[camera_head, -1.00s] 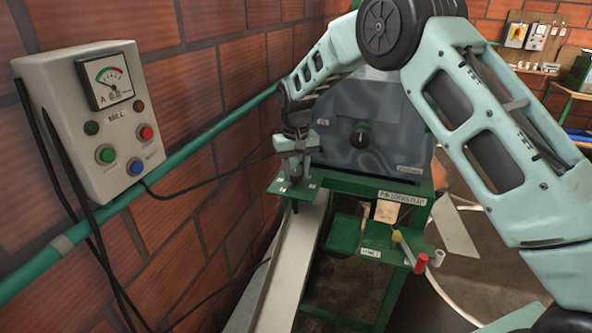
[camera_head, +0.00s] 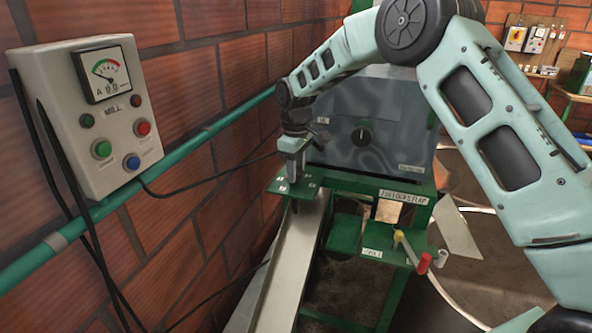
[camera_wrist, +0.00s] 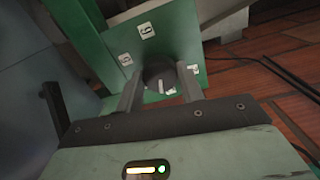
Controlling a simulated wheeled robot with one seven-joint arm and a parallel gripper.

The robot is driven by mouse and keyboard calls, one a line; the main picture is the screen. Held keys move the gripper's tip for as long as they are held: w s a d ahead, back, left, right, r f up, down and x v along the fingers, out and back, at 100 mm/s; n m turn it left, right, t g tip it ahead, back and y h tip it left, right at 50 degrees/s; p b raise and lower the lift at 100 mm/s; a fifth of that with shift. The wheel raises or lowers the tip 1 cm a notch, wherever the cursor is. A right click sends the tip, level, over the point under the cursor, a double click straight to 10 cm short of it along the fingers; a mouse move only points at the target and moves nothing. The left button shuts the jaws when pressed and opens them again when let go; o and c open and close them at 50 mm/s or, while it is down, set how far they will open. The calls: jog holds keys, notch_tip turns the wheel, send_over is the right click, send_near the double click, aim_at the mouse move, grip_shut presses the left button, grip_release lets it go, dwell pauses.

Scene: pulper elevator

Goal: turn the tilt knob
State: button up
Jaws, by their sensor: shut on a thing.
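The tilt knob (camera_wrist: 158,74) is dark and round, with a light mark on its face. It sits on a green plate (camera_wrist: 176,38) with small white number labels, in the wrist view. My gripper (camera_wrist: 161,88) has one finger on each side of the knob and is shut on it. In the head view my gripper (camera_head: 292,176) points down at the green plate (camera_head: 308,188), at the top of the pale chute. It hides the knob there.
A grey control box (camera_head: 95,115) with a meter and buttons hangs on the brick wall at left. A grey machine with another dark knob (camera_head: 361,137) stands behind my gripper. A pale chute (camera_head: 289,265) runs below.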

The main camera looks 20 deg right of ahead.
jog(key=shift+r+n, duration=0.1)
jog(key=shift+n, duration=1.4)
jog(key=o, duration=1)
notch_tip(320, 180, up, 17)
jog(key=b, duration=0.4)
jog(key=shift+r, duration=0.2)
